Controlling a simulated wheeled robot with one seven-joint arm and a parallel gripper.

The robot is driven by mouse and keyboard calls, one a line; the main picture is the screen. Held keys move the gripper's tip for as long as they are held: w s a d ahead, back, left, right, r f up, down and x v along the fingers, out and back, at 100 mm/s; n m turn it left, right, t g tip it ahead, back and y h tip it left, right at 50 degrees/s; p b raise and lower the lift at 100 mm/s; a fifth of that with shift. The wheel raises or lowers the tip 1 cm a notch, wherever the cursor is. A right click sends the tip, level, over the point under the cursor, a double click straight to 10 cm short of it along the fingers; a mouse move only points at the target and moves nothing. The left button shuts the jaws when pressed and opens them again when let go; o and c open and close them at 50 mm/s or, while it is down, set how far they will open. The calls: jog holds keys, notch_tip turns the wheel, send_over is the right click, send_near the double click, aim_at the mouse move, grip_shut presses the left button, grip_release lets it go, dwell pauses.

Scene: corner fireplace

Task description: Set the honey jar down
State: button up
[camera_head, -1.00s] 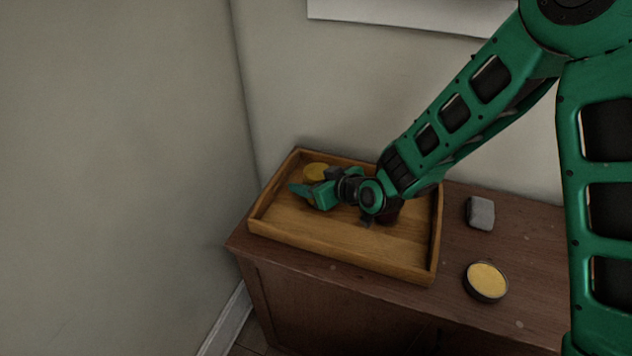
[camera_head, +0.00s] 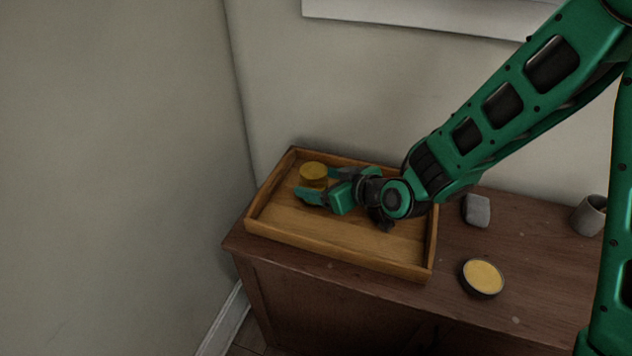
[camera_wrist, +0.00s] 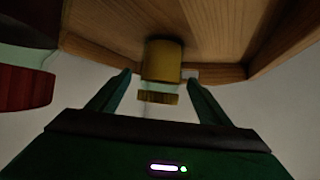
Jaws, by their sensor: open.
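The honey jar (camera_head: 313,177), a small amber-yellow cylinder, stands in the far left part of the wooden tray (camera_head: 335,252). My gripper (camera_head: 317,185) is open, low over the tray, to the right of the jar and pointing at it. In the wrist view, which looks upside down, the jar (camera_wrist: 162,62) shows ahead between the two spread fingers of my gripper (camera_wrist: 157,82). There is a gap on both sides, and I see no finger closed on it. Part of the jar is behind a finger in the head view.
A dark red object (camera_wrist: 25,90) is at the left of the wrist view. Right of the tray, the brown cabinet top (camera_head: 530,255) holds a grey block (camera_head: 477,210), a round dark dish with yellow contents (camera_head: 483,278) and a grey cup (camera_head: 589,216). Walls stand left and behind.

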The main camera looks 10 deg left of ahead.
jog(key=shift+v, duration=2.7)
